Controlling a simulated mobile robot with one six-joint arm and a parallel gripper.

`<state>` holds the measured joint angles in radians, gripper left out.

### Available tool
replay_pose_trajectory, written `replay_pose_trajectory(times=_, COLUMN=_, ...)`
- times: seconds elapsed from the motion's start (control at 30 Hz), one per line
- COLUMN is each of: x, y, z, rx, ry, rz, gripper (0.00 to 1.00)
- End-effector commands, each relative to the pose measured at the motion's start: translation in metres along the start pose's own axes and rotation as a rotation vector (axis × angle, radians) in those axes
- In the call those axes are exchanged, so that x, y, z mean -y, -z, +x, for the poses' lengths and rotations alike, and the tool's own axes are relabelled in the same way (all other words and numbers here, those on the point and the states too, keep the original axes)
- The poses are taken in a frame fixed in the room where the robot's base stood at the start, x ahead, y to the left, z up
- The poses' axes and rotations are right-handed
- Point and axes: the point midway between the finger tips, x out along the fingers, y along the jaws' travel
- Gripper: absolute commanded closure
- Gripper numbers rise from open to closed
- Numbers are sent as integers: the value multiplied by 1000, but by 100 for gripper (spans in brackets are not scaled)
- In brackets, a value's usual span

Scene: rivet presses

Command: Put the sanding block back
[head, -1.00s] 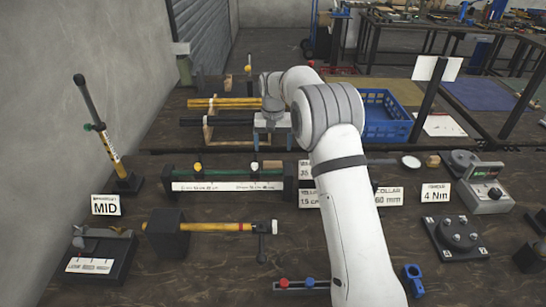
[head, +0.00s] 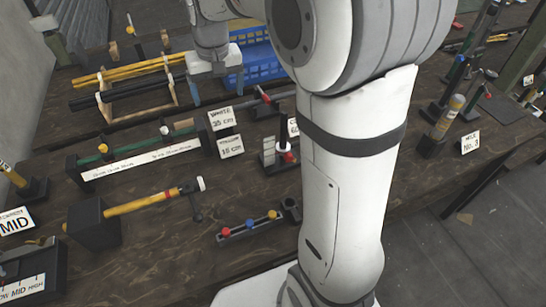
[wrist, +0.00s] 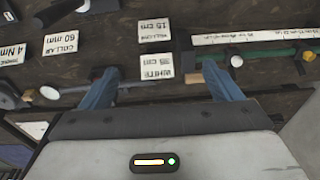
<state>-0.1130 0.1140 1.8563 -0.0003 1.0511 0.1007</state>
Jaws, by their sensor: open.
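No sanding block can be told for certain. A small tan block (head: 183,124) sits at the right end of the green rail (head: 125,147) in the head view. Another small tan piece (wrist: 27,95) shows at the left of the wrist view, beside a white disc (wrist: 48,93). I cannot tell whether either is the sanding block. My gripper (head: 217,84) is over the back of the bench, beside the rack of bars. My arm hides part of the bench.
A yellow-handled hammer (head: 150,203) rests in a dark block at the front. A strip with coloured knobs (head: 248,228) lies to its right. Label cards (head: 220,119) stand mid-bench. A blue crate (head: 262,62) is behind the gripper. Bare bench shows between the fixtures.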

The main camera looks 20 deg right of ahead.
Motion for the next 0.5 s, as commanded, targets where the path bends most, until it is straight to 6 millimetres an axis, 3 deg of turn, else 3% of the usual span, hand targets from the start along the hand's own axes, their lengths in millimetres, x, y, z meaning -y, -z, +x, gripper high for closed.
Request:
replay_pose_trajectory(times=0.1, x=-18, y=-56, z=-14, rx=-32, ry=-2, rz=5, gripper=15)
replay_pose_trajectory(times=0.3, x=-39, y=-146, z=-13, rx=-76, ry=-8, rz=8, gripper=15)
replay_pose_trajectory(times=0.5, x=-49, y=-205, z=1, rx=-104, ry=-15, rz=8, gripper=15)
